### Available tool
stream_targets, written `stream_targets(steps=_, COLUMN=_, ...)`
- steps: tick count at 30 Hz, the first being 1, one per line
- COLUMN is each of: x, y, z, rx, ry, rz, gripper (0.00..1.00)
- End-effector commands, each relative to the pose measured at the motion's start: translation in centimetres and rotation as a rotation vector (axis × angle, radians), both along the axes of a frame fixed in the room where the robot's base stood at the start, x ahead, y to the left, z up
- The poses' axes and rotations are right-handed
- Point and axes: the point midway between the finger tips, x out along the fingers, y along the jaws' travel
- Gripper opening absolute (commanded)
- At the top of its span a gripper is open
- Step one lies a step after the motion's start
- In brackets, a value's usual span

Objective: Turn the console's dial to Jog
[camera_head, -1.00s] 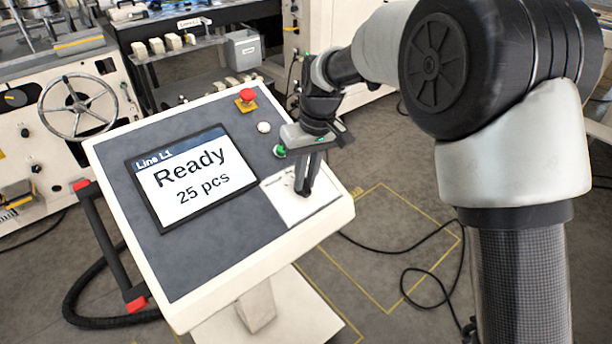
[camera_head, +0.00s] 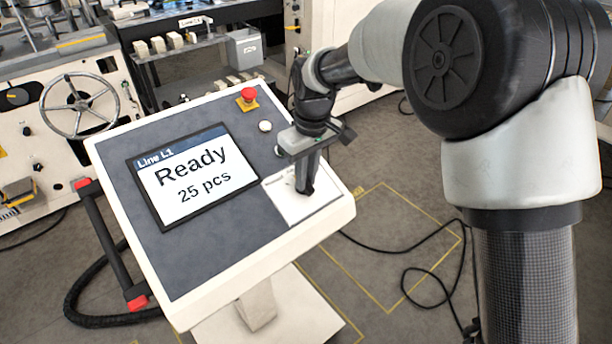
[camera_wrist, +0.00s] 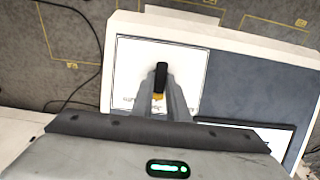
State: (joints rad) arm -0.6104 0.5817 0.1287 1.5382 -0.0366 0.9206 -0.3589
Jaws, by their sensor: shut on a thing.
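The console (camera_head: 215,255) has a sloped grey face with a white rim, and its screen (camera_head: 192,176) reads "Line L1, Ready, 25 pcs". The dial (camera_wrist: 161,76) is a black knob on a white label plate (camera_wrist: 192,62). My gripper (camera_head: 305,188) reaches down onto this plate at the console's lower right. In the wrist view my gripper (camera_wrist: 162,98) has its two fingers closed on the dial, one on each side. A small yellow-orange mark shows between the fingers. The label's words are mostly hidden or too small to read, so the dial's setting is unclear.
A red stop button (camera_head: 248,95) on a yellow base and a white button (camera_head: 265,126) sit on the console's upper edge. A machine with a handwheel (camera_head: 79,106) stands at the left. A black cable (camera_head: 425,270) lies on the floor at right.

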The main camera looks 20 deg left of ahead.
Motion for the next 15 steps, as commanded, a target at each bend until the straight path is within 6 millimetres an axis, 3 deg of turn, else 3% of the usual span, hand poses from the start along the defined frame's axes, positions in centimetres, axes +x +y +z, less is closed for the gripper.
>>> stream_targets(steps=1, x=0.08, y=0.14, z=0.16, rx=0.004, ry=-0.003, rz=0.000, gripper=0.19)
stream_targets(steps=4, x=0.06, y=0.11, z=0.13, rx=0.003, ry=-0.003, rz=0.000, gripper=0.33)
stream_targets(steps=15, x=0.03, y=0.02, z=0.65, rx=0.002, ry=-0.002, rz=-0.001, gripper=0.33)
